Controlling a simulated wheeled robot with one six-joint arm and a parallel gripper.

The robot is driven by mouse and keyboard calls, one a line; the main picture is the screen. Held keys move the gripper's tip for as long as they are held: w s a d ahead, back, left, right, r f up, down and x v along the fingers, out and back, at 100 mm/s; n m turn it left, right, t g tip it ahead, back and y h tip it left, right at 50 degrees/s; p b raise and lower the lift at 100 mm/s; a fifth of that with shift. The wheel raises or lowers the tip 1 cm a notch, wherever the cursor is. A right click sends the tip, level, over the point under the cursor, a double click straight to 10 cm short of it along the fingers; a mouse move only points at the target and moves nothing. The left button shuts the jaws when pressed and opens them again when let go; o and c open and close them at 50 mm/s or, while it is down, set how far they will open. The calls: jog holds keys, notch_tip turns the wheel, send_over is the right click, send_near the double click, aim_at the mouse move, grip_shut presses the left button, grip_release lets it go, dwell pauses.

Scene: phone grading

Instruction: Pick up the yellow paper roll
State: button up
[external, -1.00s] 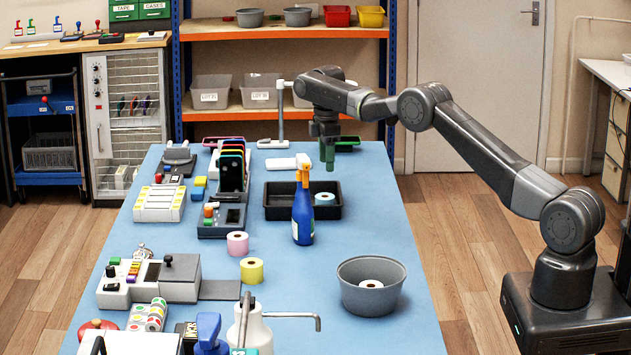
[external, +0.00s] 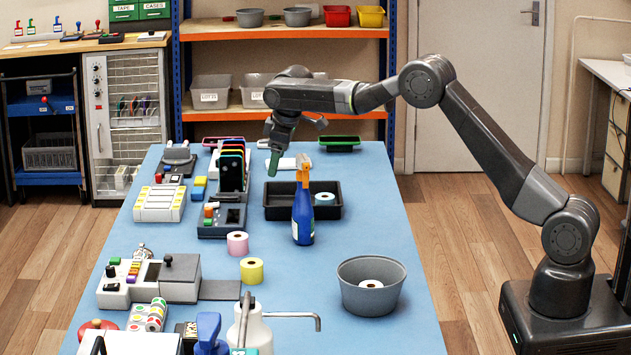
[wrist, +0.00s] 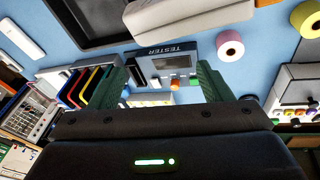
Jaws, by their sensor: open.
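The yellow paper roll (external: 251,270) stands on the blue table, left of the grey bowl and just in front of the pink roll. In the wrist view the yellow roll (wrist: 307,19) shows at the upper right edge, partly cut off. My gripper (external: 274,172) is open and empty, above the far part of the table near the black tray, well behind and above the roll. In the wrist view my green fingertips (wrist: 160,80) are apart, with the tester device (wrist: 165,65) beyond them.
A pink roll (external: 237,243) stands near the yellow one. A grey bowl (external: 370,288) with a white roll is at right. The table between bottle and bowl is clear.

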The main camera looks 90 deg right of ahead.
jog(key=w+a+f+m+t+b, duration=0.1)
jog(key=w+a+f+m+b, duration=0.15)
jog(key=a, duration=1.25)
jog(key=m+t+b, duration=0.2)
jog(key=b, duration=0.1)
send_near(253, 263)
jog(key=shift+h, duration=0.3)
jog(key=x, duration=0.3)
jog(key=p+x, duration=0.1)
jog(key=x, duration=0.6)
jog(key=shift+w+a+f, duration=0.2)
jog(key=shift+f, duration=0.15)
jog(key=c, duration=1.1)
